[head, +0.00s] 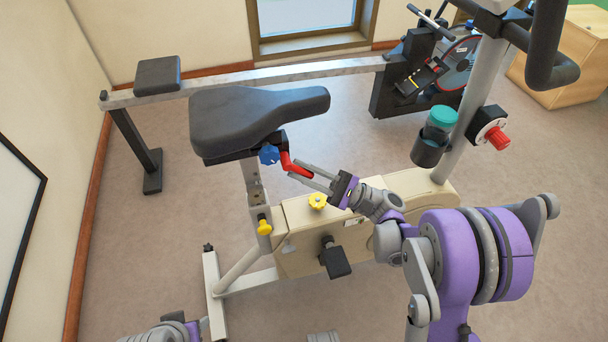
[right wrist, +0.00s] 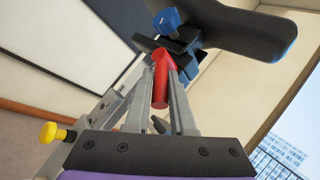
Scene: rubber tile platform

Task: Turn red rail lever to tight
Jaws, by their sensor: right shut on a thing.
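The red rail lever (head: 287,161) sits under the black bike seat (head: 255,112), just right of a blue knob (head: 268,155). It bends downward and to the right. My right gripper (head: 296,170) comes from the right and is shut on the lever's lower end. In the right wrist view, the red lever (right wrist: 160,75) lies between the two grey fingers of the gripper (right wrist: 161,92). The blue knob (right wrist: 167,20) and the seat's underside (right wrist: 235,25) show above it. No tight marking can be read. Only a part of my left arm shows at the bottom edge; its gripper is not visible.
Another yellow knob (head: 264,226) is on the seat post. A cup (head: 437,125) and a red knob (head: 498,138) are to the right. A rowing rail (head: 245,82) runs behind.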

